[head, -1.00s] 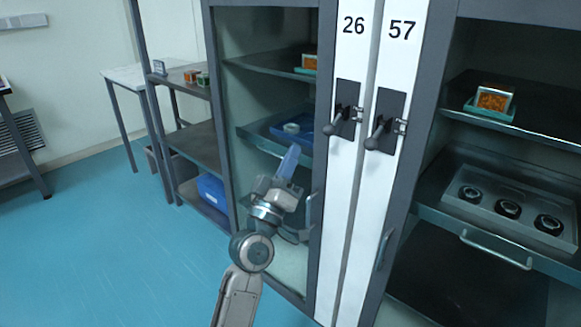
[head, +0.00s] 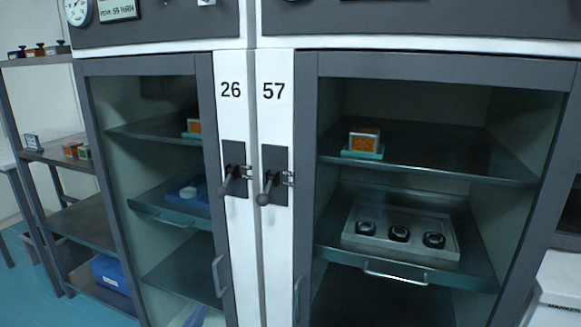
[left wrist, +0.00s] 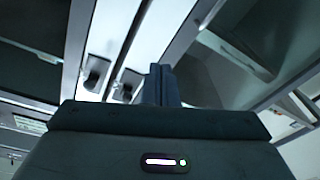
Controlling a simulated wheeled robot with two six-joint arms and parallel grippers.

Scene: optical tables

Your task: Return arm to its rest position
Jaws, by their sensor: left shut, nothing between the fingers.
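My left gripper (left wrist: 162,85) is shut and empty in the left wrist view, its two fingers together and pointing up toward the cabinet front. The rest of the left arm is out of that view. My right gripper is not in view.
Two glass-fronted cabinets stand close ahead, with white strips marked 26 (head: 231,120) and 57 (head: 274,120) and dark latches. The right one holds a tray (head: 352,240) with three dark round parts. An open shelf (head: 85,222) with a blue bin (head: 112,272) stands left.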

